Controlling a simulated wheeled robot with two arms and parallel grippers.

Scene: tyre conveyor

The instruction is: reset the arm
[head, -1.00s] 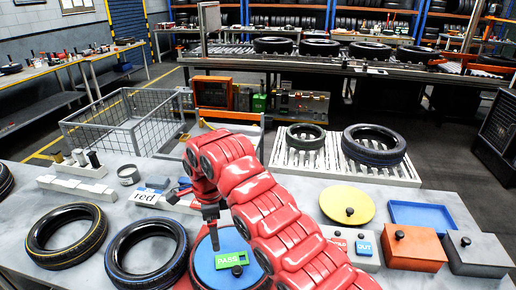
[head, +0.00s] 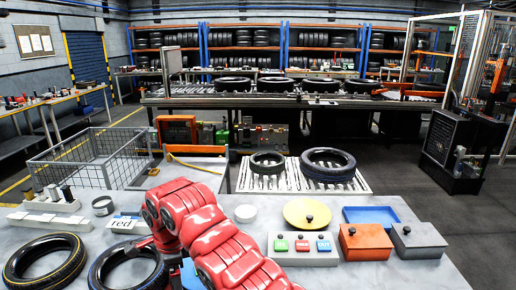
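One red arm of mine (head: 215,238), which I take to be the right one, rises from the bottom edge and bends left over the near table. Its wrist end is beside the small "red" sign (head: 125,224). A dark part shows under the wrist, but I cannot make out the fingertips, so I cannot tell whether this gripper is open or shut. A bit of blue surface (head: 190,276) shows beneath the arm. My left arm and gripper are not in view.
Tyres (head: 46,262) lie at the table's left. A button box (head: 302,248), yellow disc (head: 307,213), blue tray (head: 371,215), orange box (head: 364,241) and grey box (head: 418,239) stand right. A wire cage (head: 97,157) and roller rack (head: 295,178) are beyond.

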